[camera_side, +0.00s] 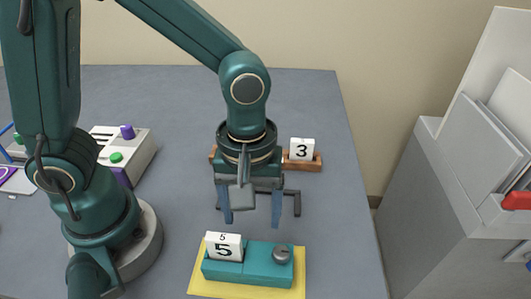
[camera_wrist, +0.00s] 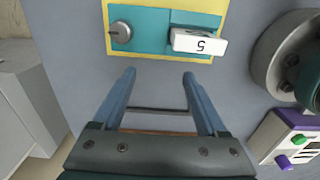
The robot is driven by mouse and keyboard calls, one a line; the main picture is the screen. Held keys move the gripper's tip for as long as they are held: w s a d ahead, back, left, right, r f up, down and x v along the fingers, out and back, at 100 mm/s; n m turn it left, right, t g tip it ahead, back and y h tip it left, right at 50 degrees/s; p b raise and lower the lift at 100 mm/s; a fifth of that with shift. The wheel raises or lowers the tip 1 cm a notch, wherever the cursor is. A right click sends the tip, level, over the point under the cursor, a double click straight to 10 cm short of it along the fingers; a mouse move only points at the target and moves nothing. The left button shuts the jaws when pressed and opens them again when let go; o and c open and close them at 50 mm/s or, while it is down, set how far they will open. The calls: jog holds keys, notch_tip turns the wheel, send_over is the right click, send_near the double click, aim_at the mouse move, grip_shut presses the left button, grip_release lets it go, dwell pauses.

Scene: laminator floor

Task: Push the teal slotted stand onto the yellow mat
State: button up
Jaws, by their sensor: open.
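The teal slotted stand (camera_side: 255,272) lies on the yellow mat (camera_side: 299,285) in the side view, with yellow showing around it. A white block marked 5 (camera_side: 224,247) and a round grey knob (camera_side: 282,254) sit on the stand. In the wrist view the stand (camera_wrist: 153,38) is at the top, over the mat (camera_wrist: 226,8), and the 5 block (camera_wrist: 199,41) tilts toward the camera. My gripper (camera_side: 250,222) is open and empty behind and above the stand, apart from it. Its two blue fingers (camera_wrist: 160,75) show in the wrist view, pointing toward the stand.
A brown wooden stand with a white block marked 3 (camera_side: 302,150) is behind my gripper, partly hidden. A dark bracket (camera_side: 291,202) lies near the fingers. A white and purple device (camera_side: 130,145) is at left. A grey cabinet (camera_side: 440,190) stands beyond the table's right edge.

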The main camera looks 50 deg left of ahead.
notch_tip(320, 180, up, 8)
jog(key=shift+f, duration=0.2)
dwell(0.7)
jog(key=shift+a, duration=0.1)
jog(key=s+a+r+m+t, duration=0.2)
jog(key=a+m+t, duration=0.3)
jog(key=a+m, duration=0.4)
jog(key=shift+s+a+r+t, duration=0.15)
jog(key=shift+s+a+t, duration=0.2)
jog(key=shift+s, duration=0.1)
dwell(0.7)
